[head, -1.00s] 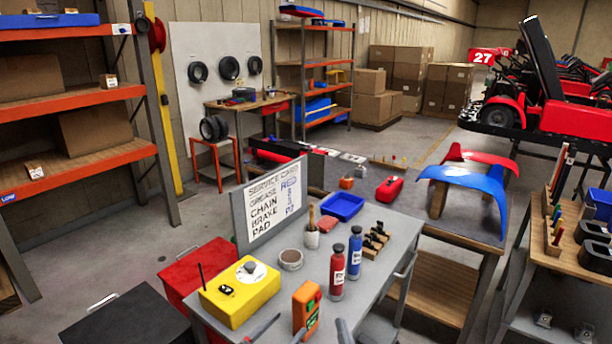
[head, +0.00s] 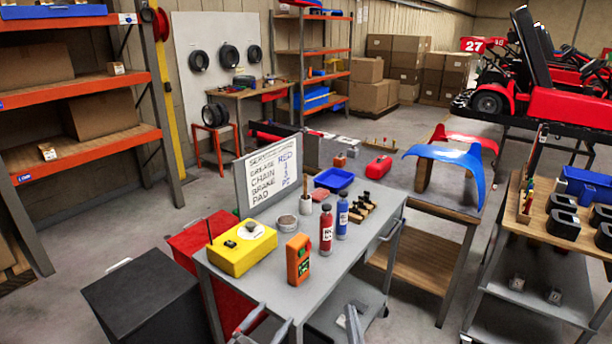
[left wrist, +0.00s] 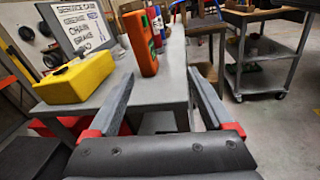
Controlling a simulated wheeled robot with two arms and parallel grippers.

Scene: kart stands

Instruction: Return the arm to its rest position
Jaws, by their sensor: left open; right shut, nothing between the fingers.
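My left gripper (head: 276,318) is at the bottom of the head view, by the near edge of the grey table (head: 350,262). Its two fingers are apart with nothing between them; the left wrist view also shows them spread (left wrist: 160,78), pointing toward the table edge. My right gripper (head: 352,318) is at the bottom of the head view, right of the left one, its fingers together and empty. Most of both arms is out of the picture.
The table bears a yellow box (head: 241,249), an orange device (head: 298,260), a red bottle (head: 326,230), a blue bottle (head: 342,217) and a sign (head: 271,173). A black box (head: 142,297) stands left. A wheeled cart (head: 535,258) stands right, with floor between.

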